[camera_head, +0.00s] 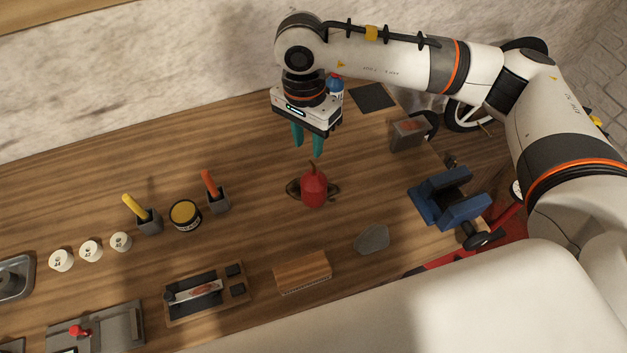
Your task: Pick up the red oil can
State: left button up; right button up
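The red oil can (314,188) stands on the wooden workbench (258,150), near the middle of the head view. A thin spout points up from its top. My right gripper (306,150) hangs above and behind it, with its two green fingers pointing down. The fingers are apart with a gap between them, and nothing shows in it. The fingertips are close to the spout but do not appear to touch the can. My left gripper is not in view.
A blue vise (447,203) is at the right edge. A grey stone (372,239) and a wooden block (303,271) lie in front of the can. A yellow tin (185,215) and two tool holders are left. A blue bottle (336,88) is partly behind my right gripper.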

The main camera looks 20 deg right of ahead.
aim_at(311, 163)
jog(key=shift+f, duration=0.75)
jog(key=shift+f+p, duration=0.3)
jog(key=shift+p, duration=0.2)
jog(key=f+p, duration=0.1)
jog(key=f, duration=0.1)
jog(key=f+p, duration=0.1)
jog(key=f, duration=0.1)
jog(key=shift+s+d+f, duration=0.15)
jog(key=shift+s, duration=0.05)
jog(key=shift+f, duration=0.25)
grip_shut()
